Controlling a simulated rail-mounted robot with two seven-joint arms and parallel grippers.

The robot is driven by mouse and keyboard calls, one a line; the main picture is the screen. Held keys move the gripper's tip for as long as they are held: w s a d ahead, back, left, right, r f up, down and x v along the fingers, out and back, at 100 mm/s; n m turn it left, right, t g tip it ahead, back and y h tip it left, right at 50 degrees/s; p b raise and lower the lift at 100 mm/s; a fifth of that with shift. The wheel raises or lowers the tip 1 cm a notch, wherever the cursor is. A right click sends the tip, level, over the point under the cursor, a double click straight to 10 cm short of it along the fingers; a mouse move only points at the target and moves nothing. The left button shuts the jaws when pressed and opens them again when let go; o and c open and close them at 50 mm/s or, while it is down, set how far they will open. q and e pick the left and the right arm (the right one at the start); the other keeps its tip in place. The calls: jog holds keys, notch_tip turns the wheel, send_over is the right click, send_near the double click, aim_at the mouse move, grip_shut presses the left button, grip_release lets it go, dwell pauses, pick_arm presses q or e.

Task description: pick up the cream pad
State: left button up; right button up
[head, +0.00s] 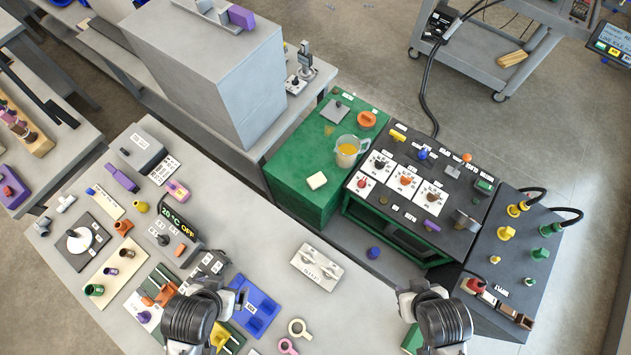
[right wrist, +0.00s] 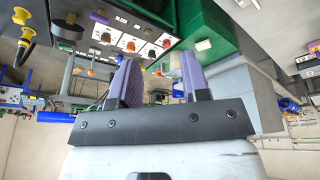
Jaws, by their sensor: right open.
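The cream pad (head: 317,180) is a small pale block lying on the green cabinet top (head: 290,165), near its front edge and below the jug. It also shows in the right wrist view (right wrist: 203,45), beyond the fingers and a little right of them. My right gripper (right wrist: 157,80) is open, its two purple fingers apart with nothing between them. In the head view my right wrist (head: 440,318) is at the bottom, well below and right of the pad. My left wrist (head: 195,315) is over the grey bench at the lower left; its fingers are not clearly visible.
A jug with orange liquid (head: 349,150) stands close to the pad. An orange knob (head: 367,119) and a grey plate (head: 339,112) are farther back. The black control panel (head: 425,182) adjoins on the right; a tall grey box (head: 210,65) stands at the left.

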jog(key=shift+s+a, duration=0.15)
jog(key=shift+s, duration=0.05)
jog(key=o, duration=1.1)
jog(key=shift+a, duration=0.1)
